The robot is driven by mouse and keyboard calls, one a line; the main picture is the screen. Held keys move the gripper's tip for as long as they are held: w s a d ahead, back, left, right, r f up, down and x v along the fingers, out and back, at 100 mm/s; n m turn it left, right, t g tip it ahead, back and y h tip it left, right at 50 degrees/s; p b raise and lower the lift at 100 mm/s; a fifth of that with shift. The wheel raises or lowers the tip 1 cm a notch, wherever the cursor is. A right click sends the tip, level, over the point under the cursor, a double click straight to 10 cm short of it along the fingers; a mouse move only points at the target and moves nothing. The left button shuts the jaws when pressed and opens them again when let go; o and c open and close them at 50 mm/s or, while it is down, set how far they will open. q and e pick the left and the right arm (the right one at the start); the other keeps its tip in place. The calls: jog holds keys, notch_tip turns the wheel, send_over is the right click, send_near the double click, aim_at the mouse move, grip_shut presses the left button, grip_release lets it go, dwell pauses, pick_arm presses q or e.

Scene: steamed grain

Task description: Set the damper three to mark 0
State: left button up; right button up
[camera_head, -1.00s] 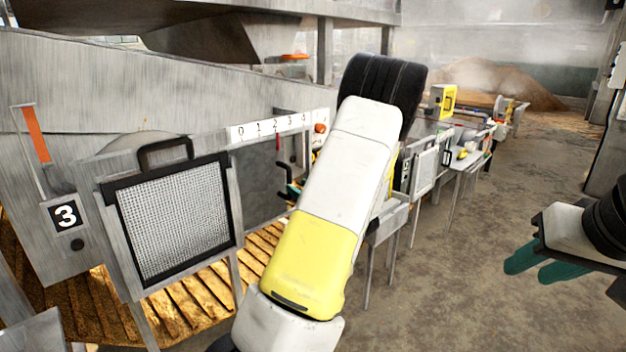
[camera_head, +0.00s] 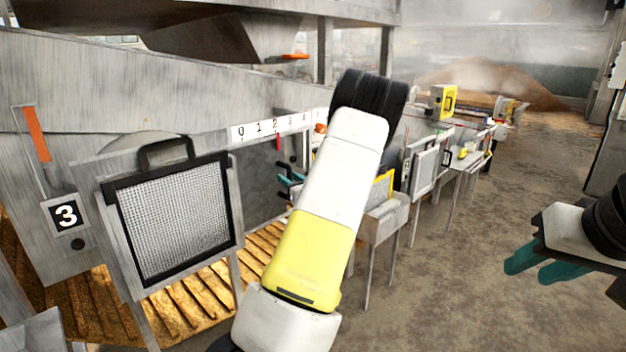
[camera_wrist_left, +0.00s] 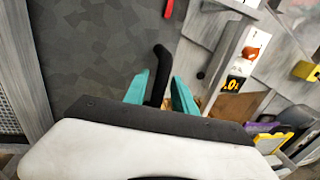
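Damper three carries a black plate with a white 3 (camera_head: 66,215). Its white scale strip (camera_head: 268,128) is marked from 0 on the left. A red pointer (camera_head: 278,142) hangs below the strip, near mark 2; its tip shows in the left wrist view (camera_wrist_left: 168,8). My left gripper (camera_head: 288,182) is open, partly hidden by my arm. In the left wrist view, a black handle (camera_wrist_left: 159,62) stands between its teal fingers, which are apart; contact is unclear. My right gripper (camera_head: 541,264) is open and empty at the right, far from the damper.
A black-framed mesh screen (camera_head: 178,215) stands just left of the scale. Similar stations run to the back right; the concrete floor (camera_head: 450,260) is clear.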

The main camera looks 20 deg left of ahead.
pick_arm(q)
grip_shut()
dwell(1.2)
